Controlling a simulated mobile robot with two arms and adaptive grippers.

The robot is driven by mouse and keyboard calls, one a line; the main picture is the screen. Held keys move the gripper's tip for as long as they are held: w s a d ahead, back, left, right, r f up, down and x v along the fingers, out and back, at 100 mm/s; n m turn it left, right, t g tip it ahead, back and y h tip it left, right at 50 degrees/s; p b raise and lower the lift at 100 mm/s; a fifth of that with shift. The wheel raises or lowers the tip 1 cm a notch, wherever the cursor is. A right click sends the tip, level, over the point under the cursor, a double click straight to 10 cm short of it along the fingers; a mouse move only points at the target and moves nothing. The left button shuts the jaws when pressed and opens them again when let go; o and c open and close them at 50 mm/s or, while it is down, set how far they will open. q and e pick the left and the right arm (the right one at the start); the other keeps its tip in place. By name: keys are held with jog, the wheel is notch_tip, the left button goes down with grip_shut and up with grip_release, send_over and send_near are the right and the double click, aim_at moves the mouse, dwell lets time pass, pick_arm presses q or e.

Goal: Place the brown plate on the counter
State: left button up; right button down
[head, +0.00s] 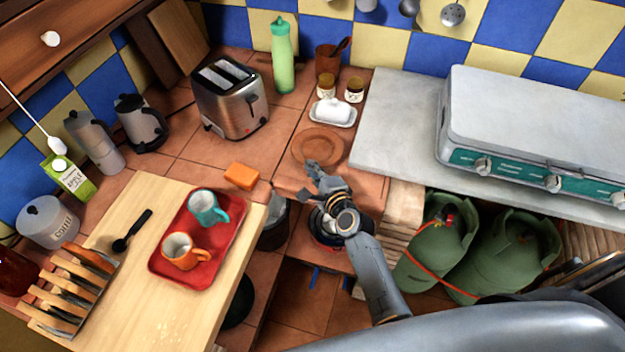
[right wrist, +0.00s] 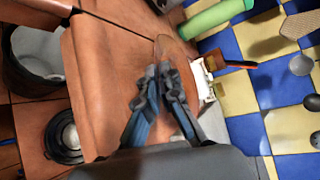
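The brown plate (head: 318,147) appears to lie flat on the tiled counter (head: 275,150), in front of the white butter dish. In the right wrist view, part of the plate (right wrist: 176,48) shows just beyond the fingertips. My right gripper (head: 312,168) is at the plate's near rim in the head view. Its fingers (right wrist: 157,72) lean close together with a narrow gap at the tips. I cannot tell whether they pinch the rim or are merely beside it. My left gripper is in neither view.
The butter dish (head: 332,112), two jars and a green bottle (head: 282,60) stand behind the plate. A toaster (head: 230,95) is to the left, an orange block (head: 241,176) nearer. The raised grey slab (head: 400,130) with the stove borders the right. Bare tiles lie left of the plate.

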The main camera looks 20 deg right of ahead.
aim_at(313, 182)
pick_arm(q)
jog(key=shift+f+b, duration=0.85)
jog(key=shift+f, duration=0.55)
pick_arm(e)
jog(key=shift+f, duration=1.35)
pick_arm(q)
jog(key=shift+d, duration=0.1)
pick_arm(e)
jog(key=shift+f, duration=0.2)
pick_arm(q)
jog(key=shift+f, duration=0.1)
pick_arm(e)
jog(key=c, duration=1.8)
grip_release()
jog(key=shift+s, duration=0.1)
jog(key=shift+r, duration=0.15)
pick_arm(q)
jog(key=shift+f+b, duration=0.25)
jog(key=shift+b, duration=0.15)
pick_arm(e)
jog(key=v, duration=1.2)
jog(key=shift+a, duration=0.15)
